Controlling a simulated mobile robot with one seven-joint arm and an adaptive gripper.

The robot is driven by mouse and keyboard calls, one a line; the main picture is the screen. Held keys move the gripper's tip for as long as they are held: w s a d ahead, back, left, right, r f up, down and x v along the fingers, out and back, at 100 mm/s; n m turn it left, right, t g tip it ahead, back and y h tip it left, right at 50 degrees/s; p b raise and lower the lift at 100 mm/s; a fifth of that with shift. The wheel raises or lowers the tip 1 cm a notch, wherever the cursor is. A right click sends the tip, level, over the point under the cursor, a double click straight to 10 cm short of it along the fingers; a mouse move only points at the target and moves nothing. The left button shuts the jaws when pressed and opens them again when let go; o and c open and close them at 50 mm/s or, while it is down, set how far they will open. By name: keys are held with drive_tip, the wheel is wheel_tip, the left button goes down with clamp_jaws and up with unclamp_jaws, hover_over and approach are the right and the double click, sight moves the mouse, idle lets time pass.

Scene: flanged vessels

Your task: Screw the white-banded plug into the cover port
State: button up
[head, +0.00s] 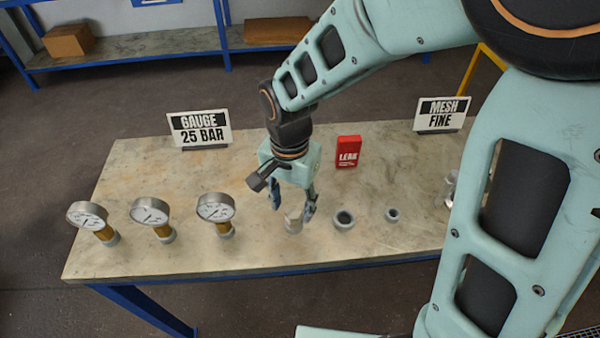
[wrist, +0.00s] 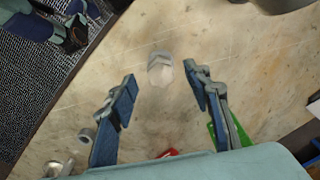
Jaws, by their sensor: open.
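A short pale grey-white cylinder, which looks like the plug (head: 293,222), stands on the table below my gripper (head: 292,205). No white band can be made out on it. In the wrist view the plug (wrist: 160,73) lies between and slightly beyond the two blue-padded fingertips of my gripper (wrist: 160,80). The fingers are apart, with a gap on both sides of it. I cannot identify the cover port in either view; my arm hides part of the table's right side.
A grey ring fitting (head: 344,219) and a smaller one (head: 392,214) lie right of the plug. Several gauges (head: 217,210) stand left. A red LEAK box (head: 348,151) and signs, GAUGE 25 BAR (head: 200,129) and MESH FINE (head: 441,114), stand behind. A shiny metal part (head: 449,188) is partly hidden.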

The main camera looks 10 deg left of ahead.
sight(292, 215)
drive_tip(key=shift+s+f, duration=0.1)
drive_tip(key=shift+f, duration=2.3)
clamp_jaws()
